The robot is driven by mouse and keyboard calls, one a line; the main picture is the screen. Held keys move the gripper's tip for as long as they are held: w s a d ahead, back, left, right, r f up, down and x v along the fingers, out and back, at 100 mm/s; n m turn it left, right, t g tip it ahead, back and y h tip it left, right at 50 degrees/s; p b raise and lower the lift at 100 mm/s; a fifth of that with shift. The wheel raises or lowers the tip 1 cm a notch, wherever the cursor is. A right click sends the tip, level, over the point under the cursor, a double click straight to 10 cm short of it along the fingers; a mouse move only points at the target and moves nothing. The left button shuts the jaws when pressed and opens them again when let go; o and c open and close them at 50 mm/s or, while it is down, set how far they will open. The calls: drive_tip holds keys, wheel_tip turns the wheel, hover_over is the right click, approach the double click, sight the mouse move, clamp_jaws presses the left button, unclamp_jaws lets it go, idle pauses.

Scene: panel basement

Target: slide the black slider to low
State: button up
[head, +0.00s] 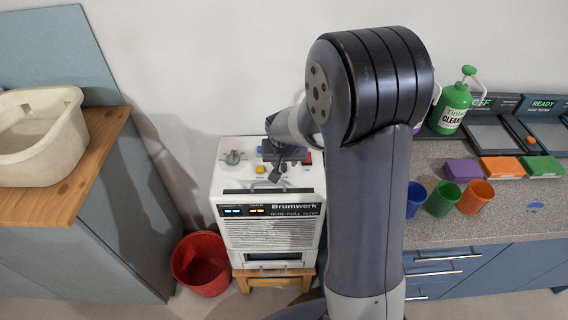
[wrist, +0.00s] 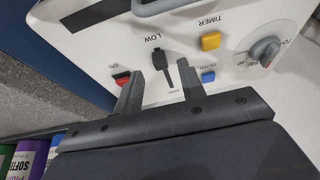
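The black slider (wrist: 160,61) sits on the white control panel of the Brumwerk machine (head: 270,232). In the wrist view its knob is near the printed LOW label, and a dark slot runs from it towards small, unreadable print nearer my gripper. My gripper (wrist: 158,72) is open, with one finger on each side of the slider and a gap on both sides. In the head view my gripper (head: 283,158) is over the machine's top, and the slider cannot be told apart from it there.
Near the slider are a yellow button (wrist: 211,41), a blue button (wrist: 208,77), a red switch (wrist: 121,76) and a grey dial (wrist: 264,52). A red bucket (head: 201,264) stands left of the machine; a counter (head: 520,205) is right.

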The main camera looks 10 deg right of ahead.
sight(284, 164)
drive_tip(key=v, duration=0.7)
drive_tip(key=shift+s+r, duration=0.2)
drive_tip(key=shift+r, duration=0.15)
drive_tip(key=shift+f, duration=0.15)
drive_tip(key=x, duration=1)
drive_tip(key=shift+w+f, duration=0.25)
drive_tip(key=shift+f, duration=0.05)
drive_tip(key=shift+w+r+p, duration=0.15)
drive_tip(key=shift+w+p, duration=0.15)
drive_tip(key=shift+p, duration=0.05)
drive_tip(key=shift+w+d, duration=0.1)
drive_tip(key=shift+w, duration=0.2)
